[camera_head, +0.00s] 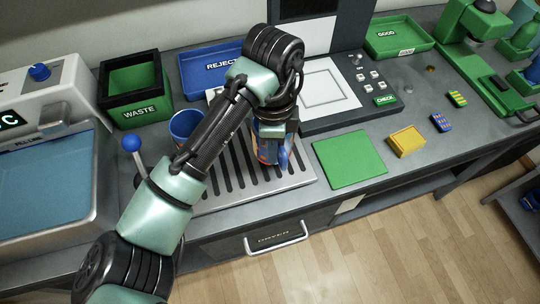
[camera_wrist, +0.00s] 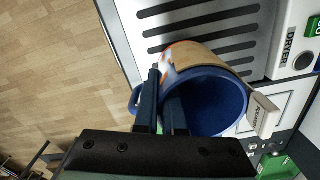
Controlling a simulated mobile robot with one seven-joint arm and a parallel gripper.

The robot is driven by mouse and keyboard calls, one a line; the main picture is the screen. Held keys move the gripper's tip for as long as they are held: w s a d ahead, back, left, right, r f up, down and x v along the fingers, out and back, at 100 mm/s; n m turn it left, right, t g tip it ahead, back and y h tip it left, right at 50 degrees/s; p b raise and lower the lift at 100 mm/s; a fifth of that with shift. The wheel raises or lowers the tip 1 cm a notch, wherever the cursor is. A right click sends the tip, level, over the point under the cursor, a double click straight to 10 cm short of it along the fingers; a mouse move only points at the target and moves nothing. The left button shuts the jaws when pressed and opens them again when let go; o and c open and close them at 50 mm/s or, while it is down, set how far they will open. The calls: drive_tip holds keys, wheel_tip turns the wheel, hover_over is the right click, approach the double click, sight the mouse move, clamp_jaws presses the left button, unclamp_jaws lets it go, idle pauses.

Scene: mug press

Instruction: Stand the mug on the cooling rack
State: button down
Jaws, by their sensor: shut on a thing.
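The mug (camera_wrist: 208,95) has a blue inside and a patterned outside in orange, white and blue. In the wrist view my gripper (camera_wrist: 164,88) is shut on the mug's wall near the rim, one finger inside and one outside. The blue handle (camera_wrist: 134,101) is at its left. In the head view the mug (camera_head: 267,153) shows partly below my gripper (camera_head: 280,134). The cooling rack (camera_head: 300,174), a slotted metal tray, lies beneath and behind it; I cannot tell whether they touch.
A blue cup (camera_head: 182,123) stands behind my arm. The green waste bin (camera_head: 135,88) and blue reject tray (camera_head: 204,62) are at the back. A green mat (camera_head: 349,160) and a yellow block (camera_head: 407,141) lie right of the rack.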

drive_tip(key=shift+f, duration=1.8)
drive_tip(key=shift+f, duration=0.1)
drive_tip(key=c, duration=1.5)
unclamp_jaws()
drive_tip(key=shift+f, duration=0.1)
drive_tip(key=o, duration=0.5)
wheel_tip(320, 180, up, 12)
drive_tip(key=shift+r+p, duration=0.2)
drive_tip(key=shift+p, duration=0.15)
